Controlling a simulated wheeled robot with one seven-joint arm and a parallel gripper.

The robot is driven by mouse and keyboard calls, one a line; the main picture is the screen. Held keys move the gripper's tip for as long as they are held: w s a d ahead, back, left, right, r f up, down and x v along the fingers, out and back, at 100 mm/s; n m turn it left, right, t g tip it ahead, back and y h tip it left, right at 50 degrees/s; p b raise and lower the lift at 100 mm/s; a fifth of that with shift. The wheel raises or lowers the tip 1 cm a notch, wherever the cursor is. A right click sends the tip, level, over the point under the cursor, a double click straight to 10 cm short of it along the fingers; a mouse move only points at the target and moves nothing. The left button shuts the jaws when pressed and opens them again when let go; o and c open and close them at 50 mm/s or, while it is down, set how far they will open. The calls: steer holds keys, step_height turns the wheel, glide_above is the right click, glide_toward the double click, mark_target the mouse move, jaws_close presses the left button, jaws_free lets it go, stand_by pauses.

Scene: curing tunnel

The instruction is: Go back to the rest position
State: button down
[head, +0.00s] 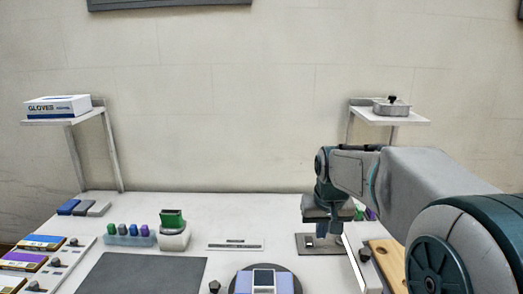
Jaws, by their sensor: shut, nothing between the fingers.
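My gripper (322,233) points down at the end of my arm, over the right part of the white bench (225,207). It is above a dark grey square plate (305,244). Its fingers are small in this view and look shut, with nothing seen between them. I cannot tell how far above the plate the fingertips are. My arm comes in from the right edge and hides part of the bench's right side.
A green-topped stamp (172,232) and a rack of coloured bottles (129,235) stand left of centre. A dark mat (142,273) lies in front. A lilac device (264,281) sits front centre. Shelves hold a gloves box (58,106) and a metal tin (391,108).

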steer(key=s+f+p, duration=0.1)
steer(key=s, duration=0.9)
steer(key=s+a+f, duration=0.1)
steer(key=s+f, duration=0.1)
steer(key=s, duration=0.9)
steer(key=shift+a+f+p, duration=0.15)
steer(key=shift+f+p, duration=0.1)
steer(key=shift+p, duration=0.1)
